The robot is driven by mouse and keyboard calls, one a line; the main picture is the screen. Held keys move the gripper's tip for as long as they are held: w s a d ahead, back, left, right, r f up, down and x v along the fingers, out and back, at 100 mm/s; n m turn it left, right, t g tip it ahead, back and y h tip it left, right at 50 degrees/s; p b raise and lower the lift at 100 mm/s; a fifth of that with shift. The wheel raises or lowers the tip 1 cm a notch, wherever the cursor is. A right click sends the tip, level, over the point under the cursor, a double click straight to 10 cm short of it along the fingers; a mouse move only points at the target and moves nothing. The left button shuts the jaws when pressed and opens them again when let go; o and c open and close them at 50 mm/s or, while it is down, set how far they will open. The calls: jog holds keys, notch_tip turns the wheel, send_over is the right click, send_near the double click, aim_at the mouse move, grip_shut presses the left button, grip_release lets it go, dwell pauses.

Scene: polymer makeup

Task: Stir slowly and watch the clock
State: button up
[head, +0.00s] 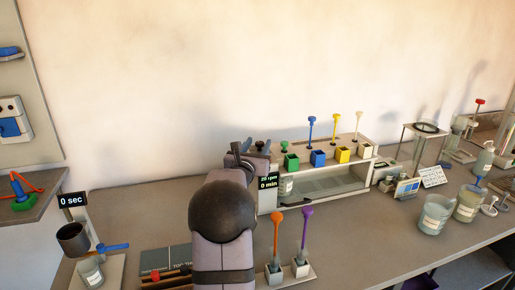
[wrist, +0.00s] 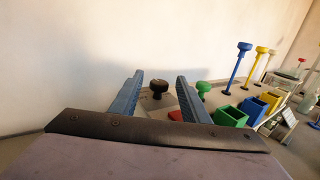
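My gripper (wrist: 160,98) is open, its two blue fingers apart. A dark round knob (wrist: 158,86) on a grey post or plate shows between the fingers in the wrist view, seemingly beyond them; I cannot tell whether they touch it. In the head view my arm hides most of this spot. A small black display (head: 268,183) right of my arm reads "0 min", with a line above it that looks like "20 rpm". Another black display (head: 72,199) at the left reads "0 sec". A dark cup (head: 73,238) is mounted below it, above a glass beaker (head: 90,272).
Green (head: 291,161), blue (head: 318,158) and yellow (head: 343,154) boxes stand on a white rack right of my gripper, with tall scoops behind. Orange (head: 276,232) and purple (head: 306,228) handled tools stand in front. Beakers (head: 435,214) stand at the right. Some bench is clear at the back left.

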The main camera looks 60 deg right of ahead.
jog(key=shift+f, duration=0.25)
jog(key=shift+a, duration=0.1)
jog(key=shift+a, duration=0.2)
jog(key=b+v, duration=0.2)
jog(key=v, duration=0.4)
jog(key=shift+s+a, duration=0.15)
jog(key=shift+a, duration=0.2)
jog(key=shift+o, duration=0.2)
jog(key=shift+r, duration=0.15)
